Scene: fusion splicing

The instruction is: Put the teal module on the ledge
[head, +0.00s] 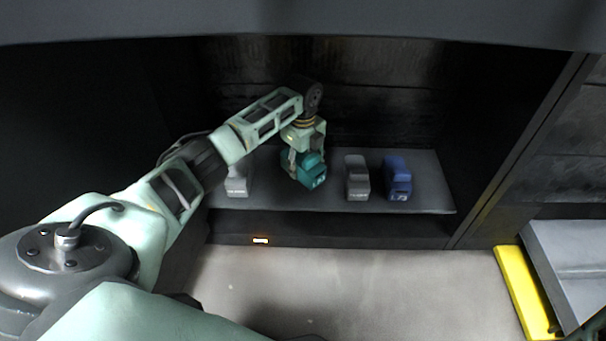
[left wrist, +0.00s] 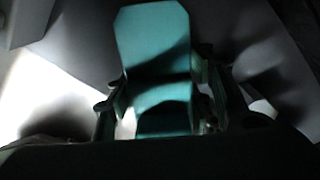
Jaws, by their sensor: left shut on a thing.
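The teal module (head: 312,170) is over the grey ledge (head: 270,202), between a grey module on each side. My left gripper (head: 303,158) is shut on the teal module from above. In the left wrist view the teal module (left wrist: 155,45) sits between the two fingers of my left gripper (left wrist: 160,108). I cannot tell whether the module's underside touches the ledge. My right gripper is not in view.
A light grey module (head: 237,181) stands left on the ledge. A grey module (head: 357,178) and a blue module (head: 397,178) stand to the right. A yellow edge (head: 524,292) lies at lower right. The ledge's right end is bare.

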